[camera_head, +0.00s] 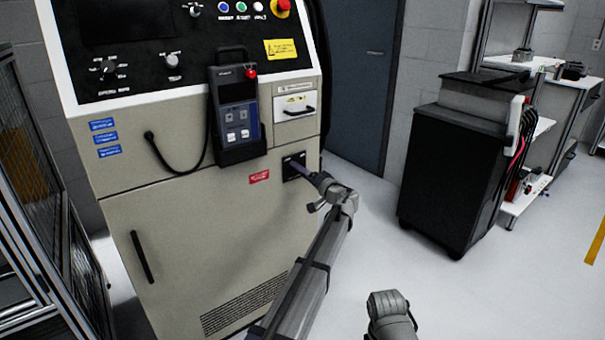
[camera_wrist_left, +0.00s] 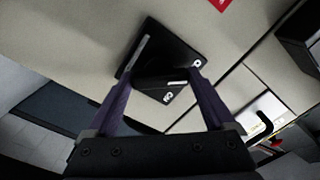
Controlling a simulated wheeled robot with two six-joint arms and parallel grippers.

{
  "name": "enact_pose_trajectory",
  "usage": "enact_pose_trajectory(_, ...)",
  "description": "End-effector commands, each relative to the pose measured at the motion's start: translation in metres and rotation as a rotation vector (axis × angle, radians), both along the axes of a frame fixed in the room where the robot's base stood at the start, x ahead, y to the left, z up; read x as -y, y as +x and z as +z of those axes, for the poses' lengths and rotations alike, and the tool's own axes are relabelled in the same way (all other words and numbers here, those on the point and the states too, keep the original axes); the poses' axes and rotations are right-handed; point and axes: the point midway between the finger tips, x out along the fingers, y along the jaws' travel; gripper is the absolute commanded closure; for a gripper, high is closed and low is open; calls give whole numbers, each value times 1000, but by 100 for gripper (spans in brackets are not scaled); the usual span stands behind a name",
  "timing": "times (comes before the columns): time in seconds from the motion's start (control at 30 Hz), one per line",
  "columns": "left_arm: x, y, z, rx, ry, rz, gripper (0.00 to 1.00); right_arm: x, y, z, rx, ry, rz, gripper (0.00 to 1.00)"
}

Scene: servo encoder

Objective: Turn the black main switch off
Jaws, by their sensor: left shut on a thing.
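The black main switch (camera_head: 290,160) sits on a black square plate low on the right of the beige machine front. In the left wrist view its black handle (camera_wrist_left: 160,80) stands out from the plate (camera_wrist_left: 165,48), with small white markings that I cannot read surely. My left gripper (camera_head: 298,169) is at the switch, and in the wrist view its two dark fingers (camera_wrist_left: 164,82) are on either side of the handle, shut on it. The arm hides part of the switch in the head view.
A handheld pendant (camera_head: 236,115) hangs left of and above the switch, with a cable beside it. A red label (camera_head: 259,177) is left of the switch. A black cabinet (camera_head: 452,175) stands to the right, with clear floor between it and the machine.

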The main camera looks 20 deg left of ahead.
Motion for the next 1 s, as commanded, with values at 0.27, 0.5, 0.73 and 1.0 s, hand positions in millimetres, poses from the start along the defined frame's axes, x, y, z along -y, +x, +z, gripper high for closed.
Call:
enact_pose_trajectory(0.27,1,-2,-1,69,-58,1,68,0,0,0,0,0,0,50)
enact_pose_trajectory(0.5,1,-2,-1,87,-72,1,68,0,0,-1,0,0,0,50)
enact_pose_trajectory(0.73,1,-2,-1,88,-73,1,68,0,0,-1,0,0,0,50)
enact_pose_trajectory(1.0,1,-1,-1,87,-71,0,0,0,0,0,0,0,0,50)
